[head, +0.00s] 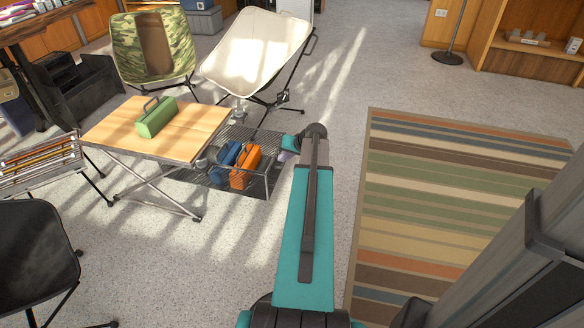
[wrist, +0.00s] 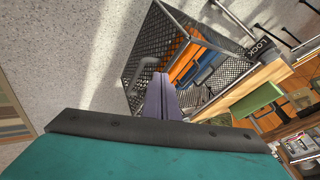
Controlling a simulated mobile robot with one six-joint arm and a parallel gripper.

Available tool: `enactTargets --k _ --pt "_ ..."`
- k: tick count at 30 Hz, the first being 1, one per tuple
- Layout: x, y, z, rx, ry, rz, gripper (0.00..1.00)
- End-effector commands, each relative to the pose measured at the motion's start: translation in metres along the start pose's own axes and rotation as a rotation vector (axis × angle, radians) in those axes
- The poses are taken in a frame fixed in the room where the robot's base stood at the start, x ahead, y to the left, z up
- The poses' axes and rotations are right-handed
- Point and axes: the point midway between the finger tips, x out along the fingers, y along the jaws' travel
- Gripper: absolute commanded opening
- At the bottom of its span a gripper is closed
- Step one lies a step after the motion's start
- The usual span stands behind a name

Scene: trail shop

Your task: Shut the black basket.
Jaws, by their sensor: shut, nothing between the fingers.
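The black mesh basket (head: 228,187) stands out from under the right end of the wooden-topped folding table (head: 190,121). It holds a blue case (head: 226,158) and an orange case (head: 243,168). In the wrist view its mesh side (wrist: 137,62) and metal rim fill the upper middle. My gripper (head: 287,155) is just right of the basket's outer end in the head view, partly hidden by my arm. In the wrist view my gripper (wrist: 158,80) is shut and empty, its pale fingers overlapping the basket's near edge. I cannot tell whether they touch it.
A green case (head: 157,118) sits on the table. A cream chair (head: 257,50) and a camouflage chair (head: 151,48) stand behind, and a black chair (head: 35,250) at the lower left. A striped rug (head: 440,215) lies right of my arm. The floor in front of the basket is clear.

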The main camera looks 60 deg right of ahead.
Motion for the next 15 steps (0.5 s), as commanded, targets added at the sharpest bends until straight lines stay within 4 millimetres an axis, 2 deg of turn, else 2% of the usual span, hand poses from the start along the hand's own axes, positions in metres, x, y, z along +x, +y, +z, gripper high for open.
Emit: enactTargets --k 1,6,10,15 --pt "-0.004 0.024 -0.005 0.019 0.024 0.013 0.0" --pt "-0.027 0.074 -0.016 0.064 0.077 0.046 0.0" --pt "-0.037 0.096 -0.018 0.085 0.096 0.06 0.0" --pt "-0.042 0.104 -0.018 0.094 0.102 0.066 0.0"
